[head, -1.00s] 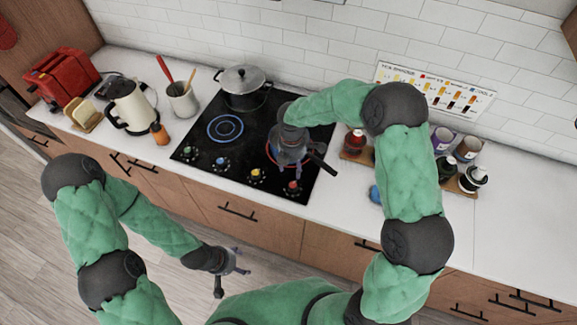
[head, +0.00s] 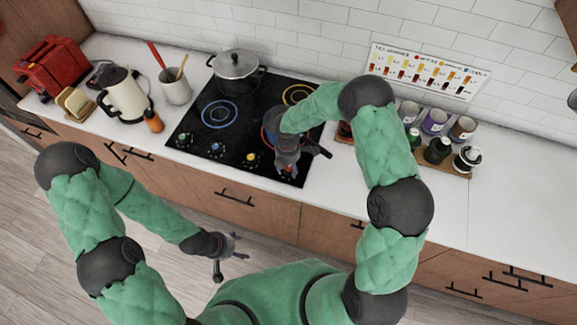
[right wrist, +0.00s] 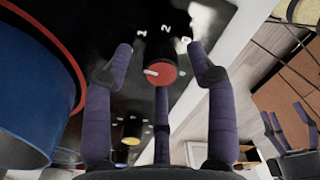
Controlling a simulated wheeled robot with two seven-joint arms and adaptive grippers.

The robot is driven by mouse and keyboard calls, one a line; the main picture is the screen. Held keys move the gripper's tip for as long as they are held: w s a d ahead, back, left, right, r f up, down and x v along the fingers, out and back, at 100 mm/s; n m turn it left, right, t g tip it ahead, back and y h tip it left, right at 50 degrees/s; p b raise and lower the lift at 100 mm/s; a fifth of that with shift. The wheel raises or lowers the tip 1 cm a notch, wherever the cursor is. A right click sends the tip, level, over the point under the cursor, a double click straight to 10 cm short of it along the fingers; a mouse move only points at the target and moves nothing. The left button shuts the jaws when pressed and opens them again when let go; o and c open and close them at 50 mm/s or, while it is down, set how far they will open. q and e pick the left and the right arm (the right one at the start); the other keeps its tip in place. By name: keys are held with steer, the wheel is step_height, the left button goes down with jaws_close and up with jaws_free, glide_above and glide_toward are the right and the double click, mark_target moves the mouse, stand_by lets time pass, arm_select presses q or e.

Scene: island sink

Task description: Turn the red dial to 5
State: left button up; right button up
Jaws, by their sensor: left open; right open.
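The red dial (right wrist: 163,74) is on the black cooktop (right wrist: 150,20), with its white pointer toward the left in the right wrist view. White numbers 1, 2 and what looks like 3 curve above and right of it. My right gripper (right wrist: 160,56) is open, its purple fingers spread either side of the dial; I cannot tell if they touch it. In the head view my right gripper (head: 287,164) is over the cooktop's front right corner and mostly hides the dial. My left gripper (head: 232,245) is open and empty, in front of the counter.
A blue pot (right wrist: 30,112) stands close beside the right gripper; its dark handle (head: 317,148) points right. A yellow dial (right wrist: 131,128) is nearby. A lidded pot (head: 236,67) stands at the back. Bottles and cups stand right of the cooktop. The far right counter is clear.

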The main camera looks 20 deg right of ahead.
steer(key=c, duration=1.1)
steer(key=shift+c, duration=0.2)
